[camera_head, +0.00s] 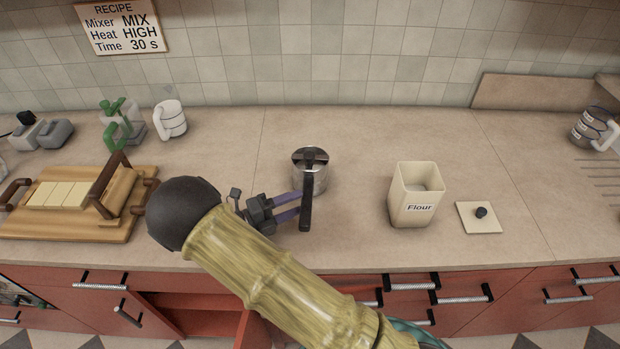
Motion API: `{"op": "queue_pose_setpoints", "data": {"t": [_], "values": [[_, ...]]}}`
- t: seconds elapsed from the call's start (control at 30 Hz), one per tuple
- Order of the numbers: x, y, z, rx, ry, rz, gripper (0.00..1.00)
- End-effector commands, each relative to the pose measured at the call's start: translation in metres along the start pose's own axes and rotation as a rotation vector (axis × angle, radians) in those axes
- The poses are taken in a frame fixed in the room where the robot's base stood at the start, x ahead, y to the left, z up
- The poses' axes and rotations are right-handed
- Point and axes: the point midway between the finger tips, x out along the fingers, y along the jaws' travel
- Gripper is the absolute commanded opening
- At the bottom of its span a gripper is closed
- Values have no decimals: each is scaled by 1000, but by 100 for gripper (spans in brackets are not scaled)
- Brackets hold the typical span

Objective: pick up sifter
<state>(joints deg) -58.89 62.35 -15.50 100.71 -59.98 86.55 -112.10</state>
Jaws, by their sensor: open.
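The sifter (299,179) is a metal cup with a dark crossbar on top and a long dark handle (306,208) pointing towards the front. It stands upright on the counter near the middle of the camera_head view. My gripper (299,207) is at the handle, just left of and in front of the cup. Its fingers reach right to the handle and are open. Whether the handle lies between the fingertips or touches them is hard to tell. My arm comes up from the lower right and hides part of the counter's front edge.
The cream flour canister (415,206) stands open to the right, its lid (479,217) flat beside it. A wooden board (77,229) is at the left. A green object (120,122) and a white mug (170,119) stand behind it. The counter behind the sifter is clear.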

Motion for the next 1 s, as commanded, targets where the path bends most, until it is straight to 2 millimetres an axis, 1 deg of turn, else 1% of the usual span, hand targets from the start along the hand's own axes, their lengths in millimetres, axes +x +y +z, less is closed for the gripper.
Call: {"op": "queue_pose_setpoints", "data": {"t": [0.37, 0.47, 0.6, 0.7, 0.8, 1.0], "values": [[4, 0, 0, 0, -1, 0, 49], [13, -2, -3, -1, 1, -2, 49], [34, -4, -7, -3, 2, -1, 49], [47, -3, -6, -1, 0, -1, 49], [53, -1, -6, 0, -1, 0, 49], [53, 0, -6, 1, -1, 1, 49]]}}
